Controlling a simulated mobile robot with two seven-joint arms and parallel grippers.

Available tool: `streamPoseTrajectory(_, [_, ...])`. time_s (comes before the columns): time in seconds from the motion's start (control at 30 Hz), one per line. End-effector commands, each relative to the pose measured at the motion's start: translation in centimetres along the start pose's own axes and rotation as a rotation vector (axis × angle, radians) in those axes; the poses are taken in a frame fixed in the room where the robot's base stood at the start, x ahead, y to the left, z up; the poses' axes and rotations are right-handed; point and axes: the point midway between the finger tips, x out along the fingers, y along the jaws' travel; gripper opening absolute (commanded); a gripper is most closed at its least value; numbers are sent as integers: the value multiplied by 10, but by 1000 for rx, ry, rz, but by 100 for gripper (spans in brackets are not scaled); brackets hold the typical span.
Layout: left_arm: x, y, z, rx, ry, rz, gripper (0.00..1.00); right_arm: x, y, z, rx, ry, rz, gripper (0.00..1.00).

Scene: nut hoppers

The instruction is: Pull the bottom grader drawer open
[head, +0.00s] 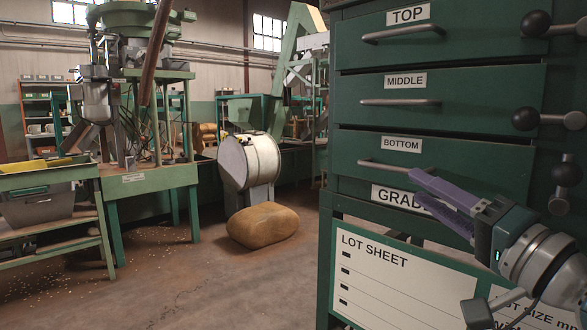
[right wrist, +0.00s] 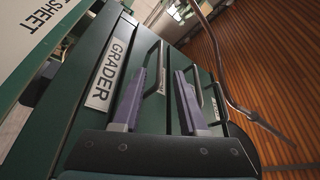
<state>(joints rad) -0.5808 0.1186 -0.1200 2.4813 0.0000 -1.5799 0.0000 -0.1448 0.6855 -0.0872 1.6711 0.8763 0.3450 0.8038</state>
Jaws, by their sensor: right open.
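The bottom drawer (head: 470,166) is a green front labelled BOTTOM in the head view, flush with the drawers above it. Its grey bar handle (head: 372,164) is partly hidden at its right end by my right gripper (head: 416,184). The gripper's purple fingers are open and point left at the cabinet, just by this handle. In the right wrist view the handle (right wrist: 162,65) appears between the two spread fingertips, close to the left one. I cannot tell whether a finger touches it. My left gripper is not in view.
The top drawer (head: 450,36) and middle drawer (head: 470,95) are shut above. A GRADER label (head: 385,194) and lot sheet (head: 390,270) are below. Dark ball knobs (head: 537,23) stick out at right. A brown sack (head: 263,226) lies on the floor left; floor before the cabinet is open.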

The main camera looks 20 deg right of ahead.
Motion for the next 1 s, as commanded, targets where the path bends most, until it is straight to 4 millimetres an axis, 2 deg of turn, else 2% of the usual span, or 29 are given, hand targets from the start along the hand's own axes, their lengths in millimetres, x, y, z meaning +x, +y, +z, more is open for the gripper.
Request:
streamPoseTrajectory(0.3, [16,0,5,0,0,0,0,54,1,1,0,2,-4,42])
streamPoseTrajectory(0.5, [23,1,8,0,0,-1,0,77,1,2,-1,-1,-1,42])
streamPoseTrajectory(0.7, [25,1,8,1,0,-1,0,86,0,2,-1,-3,1,42])
streamPoseTrajectory(0.93, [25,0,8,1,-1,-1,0,86,0,1,-1,-3,1,42])
streamPoseTrajectory(1.0, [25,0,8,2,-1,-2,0,86,0,1,-1,-3,1,36])
